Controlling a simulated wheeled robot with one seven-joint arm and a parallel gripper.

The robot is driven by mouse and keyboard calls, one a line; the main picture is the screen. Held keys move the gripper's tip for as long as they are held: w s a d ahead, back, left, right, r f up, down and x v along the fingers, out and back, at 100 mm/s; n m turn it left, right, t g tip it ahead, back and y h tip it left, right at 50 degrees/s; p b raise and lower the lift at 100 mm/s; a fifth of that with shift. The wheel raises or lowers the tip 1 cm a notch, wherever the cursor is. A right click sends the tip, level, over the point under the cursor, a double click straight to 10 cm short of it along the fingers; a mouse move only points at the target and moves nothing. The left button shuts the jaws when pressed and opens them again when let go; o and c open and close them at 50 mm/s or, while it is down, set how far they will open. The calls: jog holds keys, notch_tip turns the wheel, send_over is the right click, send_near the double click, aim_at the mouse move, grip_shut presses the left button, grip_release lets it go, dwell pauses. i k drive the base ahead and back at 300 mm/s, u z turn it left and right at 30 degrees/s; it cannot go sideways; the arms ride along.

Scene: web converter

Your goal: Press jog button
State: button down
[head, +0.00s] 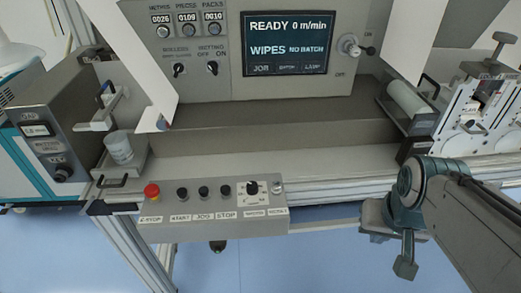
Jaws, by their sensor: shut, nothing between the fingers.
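The control box (215,229) hangs on the front rail. It has a red mushroom E-stop button (152,190) at its left end and a row of dark buttons. The jog button (203,192) is the dark one above the JOG label (204,216), between the start button (182,194) and the stop button (226,190). My gripper (405,267) appears shut and empty below my arm's wrist at the right. It is well to the right of the control box, apart from the jog button, with nothing covering that button.
A screen (288,42) above reads READY 0 m/min, WIPES NO BATCH. A rotary knob (252,187) sits right of the stop button. The rail (330,190) lies between box and arm. Blue floor is clear below.

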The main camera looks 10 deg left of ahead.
aim_at(204, 191)
jog(key=z, duration=0.25)
jog(key=k, duration=0.65)
jog(key=u, duration=0.95)
jog(key=i, duration=0.5)
jog(key=z, duration=0.05)
